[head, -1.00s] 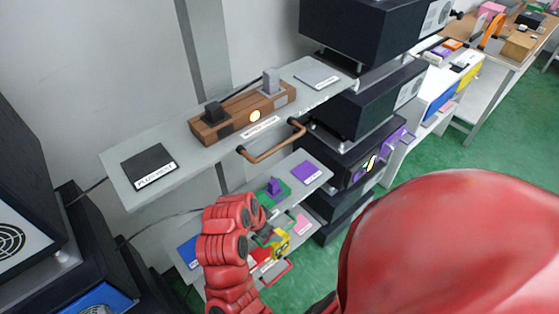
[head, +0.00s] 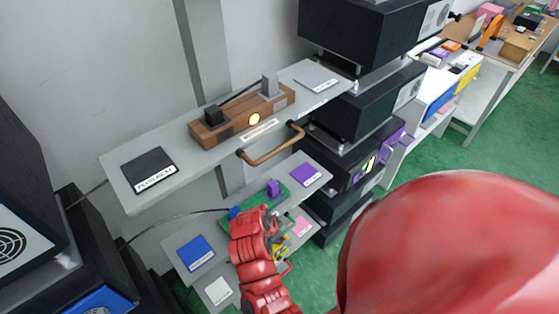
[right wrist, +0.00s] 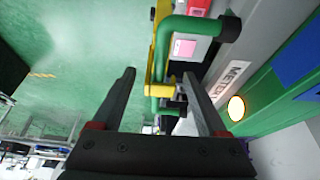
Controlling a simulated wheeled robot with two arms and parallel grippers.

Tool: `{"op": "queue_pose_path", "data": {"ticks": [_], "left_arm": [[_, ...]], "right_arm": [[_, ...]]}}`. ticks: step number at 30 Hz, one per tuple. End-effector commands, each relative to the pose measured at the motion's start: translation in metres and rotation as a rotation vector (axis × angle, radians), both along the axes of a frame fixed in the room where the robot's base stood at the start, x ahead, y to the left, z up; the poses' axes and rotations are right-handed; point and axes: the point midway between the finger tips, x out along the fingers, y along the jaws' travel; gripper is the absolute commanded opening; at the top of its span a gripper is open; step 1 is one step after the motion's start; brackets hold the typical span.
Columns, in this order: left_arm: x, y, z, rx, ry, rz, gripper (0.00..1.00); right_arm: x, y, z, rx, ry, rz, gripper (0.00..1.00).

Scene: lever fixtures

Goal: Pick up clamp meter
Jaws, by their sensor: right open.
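The yellow piece I take for the clamp meter (head: 279,246) is at the front of the lower shelf in the head view, mostly covered by my red right arm. In the right wrist view its yellow part (right wrist: 157,66) shows next to a bent green bar with a black end (right wrist: 190,27). I cannot tell whether they are joined. My right gripper (right wrist: 159,74) is open, with the yellow part between or just beyond its fingertips. Contact cannot be told. My left gripper is not in view.
The upper shelf (head: 193,155) carries a wooden block with a lamp (head: 243,116) and has a brown handle (head: 272,152) at its front. The lower shelf holds a green board (head: 283,192) and coloured pads. Black boxes (head: 370,105) stand to the right.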

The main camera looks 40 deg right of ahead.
Motion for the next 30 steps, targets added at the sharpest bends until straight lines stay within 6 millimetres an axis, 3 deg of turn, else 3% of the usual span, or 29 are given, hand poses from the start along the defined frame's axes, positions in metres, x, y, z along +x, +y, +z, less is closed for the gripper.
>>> {"op": "queue_pose_path", "data": {"ticks": [3,15,30], "left_arm": [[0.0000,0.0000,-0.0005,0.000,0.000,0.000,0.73],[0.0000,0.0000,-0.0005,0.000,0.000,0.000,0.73],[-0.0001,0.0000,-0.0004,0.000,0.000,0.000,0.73]], "right_arm": [[0.0001,0.0002,-0.0002,0.000,0.000,0.000,0.74],[-0.0001,0.0003,-0.0001,0.000,0.000,0.001,0.02],[0.0000,0.0004,0.0001,0.000,0.000,0.001,0.00]]}}
